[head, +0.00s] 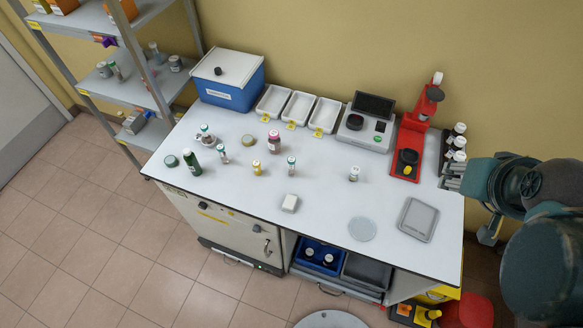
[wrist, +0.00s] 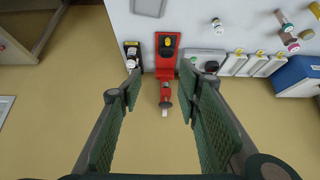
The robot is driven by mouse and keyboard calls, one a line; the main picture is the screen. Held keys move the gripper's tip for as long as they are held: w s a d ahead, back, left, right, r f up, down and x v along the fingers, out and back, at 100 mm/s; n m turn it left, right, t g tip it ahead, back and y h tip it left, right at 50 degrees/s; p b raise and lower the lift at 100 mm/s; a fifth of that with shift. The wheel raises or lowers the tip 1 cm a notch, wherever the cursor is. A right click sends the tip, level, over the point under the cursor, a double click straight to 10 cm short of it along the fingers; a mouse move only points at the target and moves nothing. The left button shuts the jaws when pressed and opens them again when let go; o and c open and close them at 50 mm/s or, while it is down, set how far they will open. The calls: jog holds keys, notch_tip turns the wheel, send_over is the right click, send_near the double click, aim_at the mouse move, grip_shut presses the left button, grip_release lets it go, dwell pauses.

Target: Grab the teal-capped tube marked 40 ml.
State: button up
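Two slim tubes with teal-looking caps stand upright on the white bench in the head view. One tube (head: 291,165) is near the bench's middle, and the other tube (head: 222,154) is further left. Their markings are too small to read, so I cannot tell which is 40 ml. My gripper (wrist: 160,72) is open and empty in the wrist view, its green-padded fingers spread over the bench's back edge near the red device. In the head view my arm is off the bench's right end, far from both tubes.
Around the tubes stand a green bottle (head: 192,163), a yellow-labelled vial (head: 257,168), a dark red jar (head: 274,141) and a white-capped jar (head: 353,174). A red press (head: 415,135), a scale (head: 364,130), white trays (head: 298,107) and a blue box (head: 230,90) line the back.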

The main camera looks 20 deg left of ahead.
jog(key=w+a+f+n+g+y, duration=0.1)
jog(key=w+a+f+n+g, duration=0.15)
jog(key=w+a+n, duration=0.5)
jog(key=n+g, duration=0.4)
jog(key=n, duration=0.5)
send_near(292, 159)
jog(key=shift+h, duration=0.4)
jog(key=f, duration=0.3)
jog(key=f+b, duration=0.1)
jog(key=f, duration=0.1)
jog(key=shift+w+f, duration=0.35)
jog(key=shift+w, duration=0.05)
jog(key=shift+s+a+f+n+g, duration=0.2)
jog(key=shift+a+f+n+g, duration=0.05)
jog(key=shift+a+f, duration=0.3)
jog(key=shift+f, duration=1.25)
jog(key=shift+f, duration=0.15)
